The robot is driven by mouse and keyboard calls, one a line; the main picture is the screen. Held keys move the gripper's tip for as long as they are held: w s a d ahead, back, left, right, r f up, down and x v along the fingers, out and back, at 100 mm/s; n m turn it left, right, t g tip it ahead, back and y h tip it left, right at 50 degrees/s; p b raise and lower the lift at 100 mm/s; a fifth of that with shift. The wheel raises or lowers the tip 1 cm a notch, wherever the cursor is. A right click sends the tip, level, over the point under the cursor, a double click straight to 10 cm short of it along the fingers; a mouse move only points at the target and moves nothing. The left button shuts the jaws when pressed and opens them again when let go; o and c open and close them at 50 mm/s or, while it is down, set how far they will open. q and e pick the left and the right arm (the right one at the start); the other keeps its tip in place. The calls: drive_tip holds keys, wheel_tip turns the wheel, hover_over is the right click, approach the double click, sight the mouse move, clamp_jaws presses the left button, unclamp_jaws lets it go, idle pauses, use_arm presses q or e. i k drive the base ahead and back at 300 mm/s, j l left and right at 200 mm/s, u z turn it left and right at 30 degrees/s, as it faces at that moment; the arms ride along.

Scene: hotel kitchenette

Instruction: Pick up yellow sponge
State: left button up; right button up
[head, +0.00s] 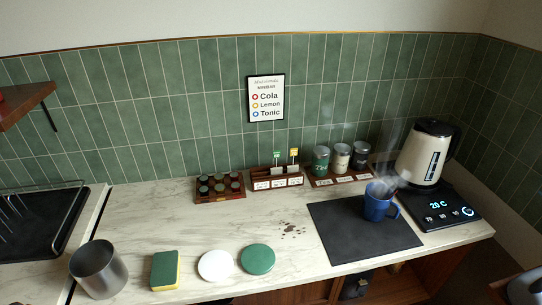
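The yellow sponge (164,270) lies on the pale marble counter near its front edge, in the lower left of the head view. Its upper face is dark green, and yellow shows along its right and lower sides. It stands apart from the metal cup on its left and the white disc on its right. Neither of my grippers is in view.
A metal cup (98,270) is left of the sponge; a white disc (216,265) and a green disc (258,259) are right of it. Brown crumbs (291,229), a black mat (364,242), a steaming blue mug (377,205) and a kettle (424,155) lie farther right. Counter behind the sponge is clear.

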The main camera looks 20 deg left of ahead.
sight(165, 273)
drive_tip(key=u, duration=1.7)
